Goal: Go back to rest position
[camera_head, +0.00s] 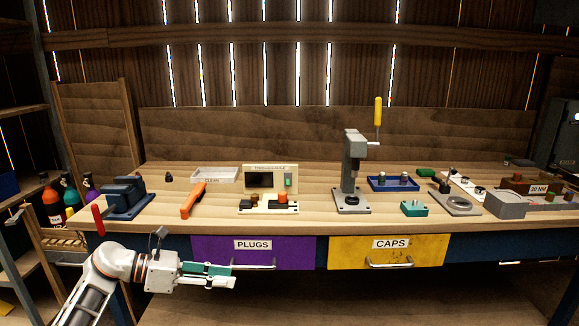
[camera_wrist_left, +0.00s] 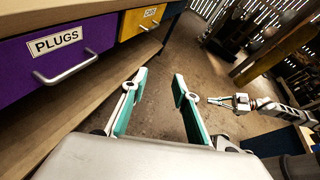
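My left gripper (camera_head: 232,276) is in front of the workbench in the head view, low before the purple PLUGS drawer (camera_head: 212,256). In the left wrist view my left gripper (camera_wrist_left: 160,80) has its two green-backed fingers apart with nothing between them. The PLUGS drawer with its metal handle is to the left of the fingers there, and the handle is clear of them. My right gripper (camera_wrist_left: 217,101) shows small at the right of the left wrist view; it is too small to tell open or shut. It is out of the head view.
The yellow CAPS drawer (camera_head: 345,254) is right of the PLUGS drawer; both look shut. The bench top (camera_head: 330,222) carries a press (camera_head: 352,165), a white CLEAN tray (camera_head: 214,175), an orange-handled tool (camera_head: 193,199) and a blue tray (camera_head: 392,186). A wooden shelf with bottles (camera_head: 53,205) stands at left.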

